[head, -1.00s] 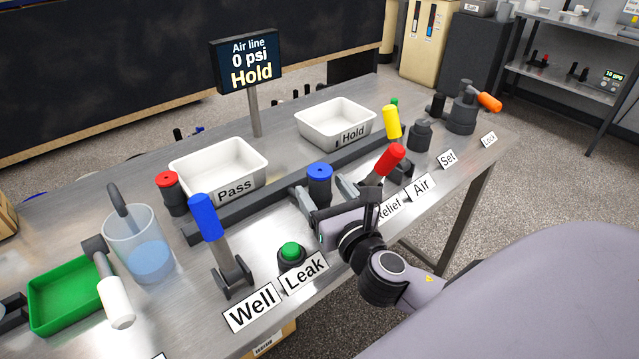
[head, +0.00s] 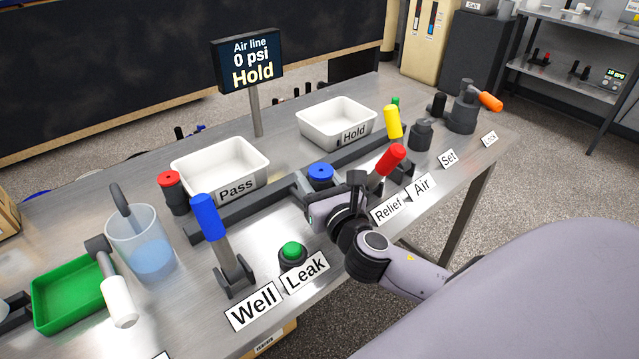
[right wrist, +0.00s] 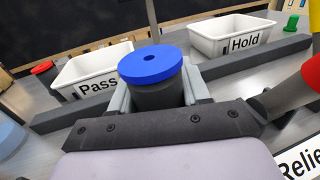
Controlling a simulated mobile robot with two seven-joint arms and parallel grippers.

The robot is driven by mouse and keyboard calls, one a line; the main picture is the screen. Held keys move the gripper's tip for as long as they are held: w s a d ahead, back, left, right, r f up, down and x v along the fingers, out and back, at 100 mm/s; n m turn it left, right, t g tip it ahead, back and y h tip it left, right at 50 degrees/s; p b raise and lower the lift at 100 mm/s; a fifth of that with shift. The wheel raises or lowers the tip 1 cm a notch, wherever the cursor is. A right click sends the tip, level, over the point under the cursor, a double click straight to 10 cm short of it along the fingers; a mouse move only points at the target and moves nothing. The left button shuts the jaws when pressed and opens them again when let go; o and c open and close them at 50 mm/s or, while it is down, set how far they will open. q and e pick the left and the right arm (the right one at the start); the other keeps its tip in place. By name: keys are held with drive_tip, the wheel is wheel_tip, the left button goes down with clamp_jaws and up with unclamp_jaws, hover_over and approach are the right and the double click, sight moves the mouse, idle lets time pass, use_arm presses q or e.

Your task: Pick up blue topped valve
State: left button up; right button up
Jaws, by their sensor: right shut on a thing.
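The blue topped valve (head: 320,174) stands at the middle of the bench in the head view, in front of the long dark bar. It has a round blue cap with a small centre hole and a dark grey body, seen close up in the right wrist view (right wrist: 152,66). My right gripper (head: 318,192) is shut on it, with a pale finger on each side of the grey body below the cap. The valve looks upright. Its base is hidden behind my gripper, so I cannot tell whether it touches the bench. My left gripper is out of view.
The Pass tray (head: 222,165) and Hold tray (head: 338,122) stand behind the bar (head: 235,212). A red-handled lever (head: 390,160) is close to my gripper's right. A blue-handled lever (head: 208,217), green button (head: 292,252) and red-topped valve (head: 171,186) are to the left.

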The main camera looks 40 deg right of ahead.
wheel_tip(320, 180, up, 20)
drive_tip(key=p, duration=0.1)
drive_tip(key=shift+p, duration=0.35)
idle(0.4)
